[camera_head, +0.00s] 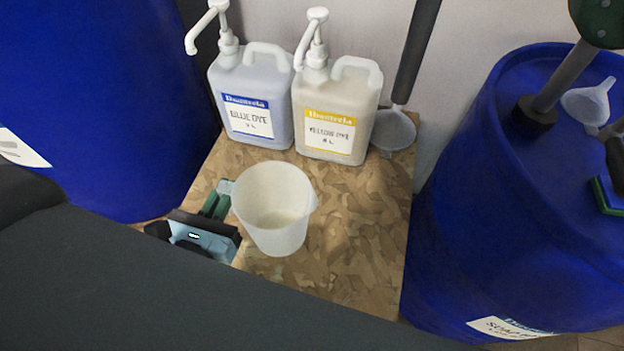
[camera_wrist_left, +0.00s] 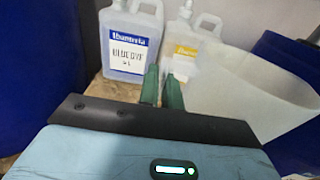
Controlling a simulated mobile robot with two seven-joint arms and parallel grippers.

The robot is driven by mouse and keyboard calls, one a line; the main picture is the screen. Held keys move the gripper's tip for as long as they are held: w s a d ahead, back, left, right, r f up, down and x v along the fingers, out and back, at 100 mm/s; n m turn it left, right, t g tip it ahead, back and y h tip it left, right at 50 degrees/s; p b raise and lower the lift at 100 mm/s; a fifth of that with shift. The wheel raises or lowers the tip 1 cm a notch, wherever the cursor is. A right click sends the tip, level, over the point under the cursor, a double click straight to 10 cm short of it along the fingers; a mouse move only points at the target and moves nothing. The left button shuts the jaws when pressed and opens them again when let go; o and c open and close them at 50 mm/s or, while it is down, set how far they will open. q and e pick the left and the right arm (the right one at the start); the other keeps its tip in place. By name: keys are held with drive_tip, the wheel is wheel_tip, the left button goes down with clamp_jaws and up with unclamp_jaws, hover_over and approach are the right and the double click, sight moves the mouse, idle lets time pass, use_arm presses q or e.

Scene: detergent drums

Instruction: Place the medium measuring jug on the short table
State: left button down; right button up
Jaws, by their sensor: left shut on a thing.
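The translucent white measuring jug (camera_head: 274,208) is upright over the left part of the short table (camera_head: 355,245), which has a wood-chip top. I cannot tell whether its base touches the tabletop. My left gripper (camera_head: 218,204) is at the jug's left side and shut on it. In the left wrist view, the green fingers of the left gripper (camera_wrist_left: 162,88) are close together at the left edge of the jug (camera_wrist_left: 240,95). Whether they grip its handle or wall is unclear. My right gripper is not in view.
A blue dye bottle (camera_head: 250,100) and a yellow dye bottle (camera_head: 335,115) with pumps stand at the table's back. A funnel-like scoop (camera_head: 393,130) is beside them. Blue drums flank the table, left (camera_head: 90,90) and right (camera_head: 480,210). The table's right front is clear.

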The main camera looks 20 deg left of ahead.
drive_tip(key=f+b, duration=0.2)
drive_tip(key=b, duration=0.1)
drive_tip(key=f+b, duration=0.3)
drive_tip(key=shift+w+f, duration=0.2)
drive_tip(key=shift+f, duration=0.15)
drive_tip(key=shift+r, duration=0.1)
